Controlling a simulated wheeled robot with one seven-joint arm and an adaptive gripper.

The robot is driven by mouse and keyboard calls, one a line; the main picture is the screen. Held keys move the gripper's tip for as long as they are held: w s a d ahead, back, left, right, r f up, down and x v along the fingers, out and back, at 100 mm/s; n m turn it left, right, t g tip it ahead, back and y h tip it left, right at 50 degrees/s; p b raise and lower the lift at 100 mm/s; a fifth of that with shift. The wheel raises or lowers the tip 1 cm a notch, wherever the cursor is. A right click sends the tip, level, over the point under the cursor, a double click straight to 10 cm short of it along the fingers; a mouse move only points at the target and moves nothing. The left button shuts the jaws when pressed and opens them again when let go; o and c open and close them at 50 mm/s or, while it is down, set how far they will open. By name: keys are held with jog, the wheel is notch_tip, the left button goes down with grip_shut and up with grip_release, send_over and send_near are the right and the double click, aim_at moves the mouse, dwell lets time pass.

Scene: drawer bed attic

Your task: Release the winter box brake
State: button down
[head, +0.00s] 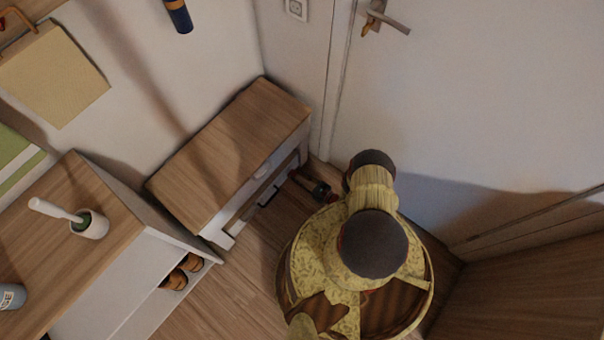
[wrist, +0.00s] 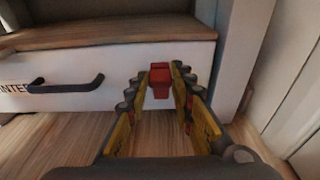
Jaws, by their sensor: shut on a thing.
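The winter box (wrist: 110,62) is a white drawer front with a dark handle (wrist: 66,84) and a partly cut-off label, low under a wooden top. The red brake (wrist: 160,80) is a small block at the box's right end. My gripper (wrist: 159,74) has yellow-lined fingers, one on each side of the red brake, and is shut on it. In the head view my gripper (head: 318,190) is low at the right end of the wooden-topped bench (head: 235,150). The brake is not clearly visible there.
A door (head: 470,120) with a handle stands to the right. Bare wooden floor (wrist: 60,145) lies before the box.

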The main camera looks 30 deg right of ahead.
jog(key=c, duration=1.5)
grip_release()
jog(key=shift+c, duration=0.2)
notch_tip(320, 180, up, 10)
